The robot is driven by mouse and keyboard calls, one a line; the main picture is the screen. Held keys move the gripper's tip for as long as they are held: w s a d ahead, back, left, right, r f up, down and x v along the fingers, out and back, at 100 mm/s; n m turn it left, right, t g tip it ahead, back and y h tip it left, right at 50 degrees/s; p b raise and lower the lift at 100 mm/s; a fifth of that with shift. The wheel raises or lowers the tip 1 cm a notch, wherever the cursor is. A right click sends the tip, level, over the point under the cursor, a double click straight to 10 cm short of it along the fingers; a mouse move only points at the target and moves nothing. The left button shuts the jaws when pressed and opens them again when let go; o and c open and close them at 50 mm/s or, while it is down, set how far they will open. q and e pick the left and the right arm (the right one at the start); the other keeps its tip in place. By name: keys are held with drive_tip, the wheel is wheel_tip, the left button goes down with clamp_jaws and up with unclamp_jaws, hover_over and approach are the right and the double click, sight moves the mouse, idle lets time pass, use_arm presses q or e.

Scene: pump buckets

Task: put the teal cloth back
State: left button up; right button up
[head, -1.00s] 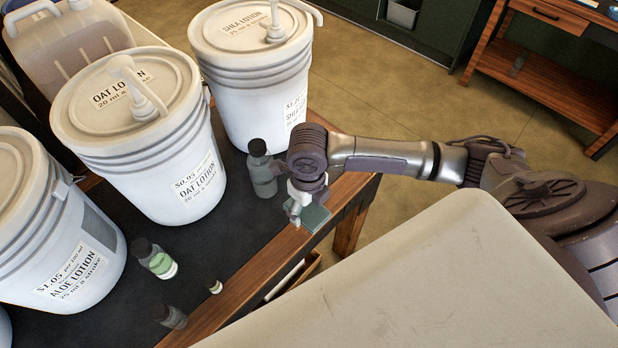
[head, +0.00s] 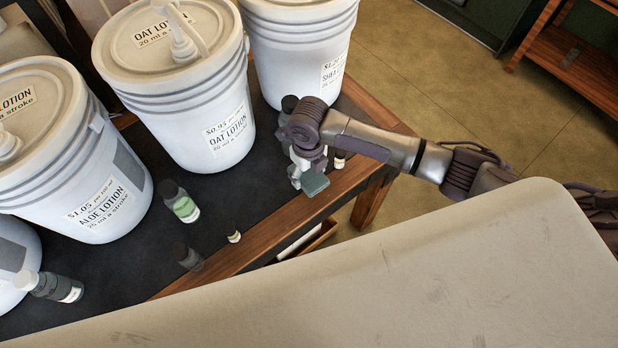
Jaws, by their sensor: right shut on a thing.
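My right gripper (head: 307,178) is over the front edge of the dark table, right of the oat lotion bucket, and is shut on the teal cloth (head: 316,184). The cloth is a small flat folded piece hanging at the fingertips, above or close to the wooden table rim; I cannot tell whether it touches. The fingers are partly hidden by the wrist. My left gripper is out of view.
White pump buckets stand along the table (head: 215,262): aloe lotion (head: 75,165), oat lotion (head: 185,110) and one behind my arm (head: 300,50). A pale surface fills the foreground.

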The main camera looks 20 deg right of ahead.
sight(309, 176)
drive_tip(key=shift+f, duration=1.9)
drive_tip(key=shift+f, duration=0.2)
drive_tip(key=o, duration=1.1)
drive_tip(key=shift+r, duration=0.1)
drive_tip(key=shift+r, duration=0.1)
wheel_tip(309, 176, up, 12)
drive_tip(key=shift+r, duration=0.1)
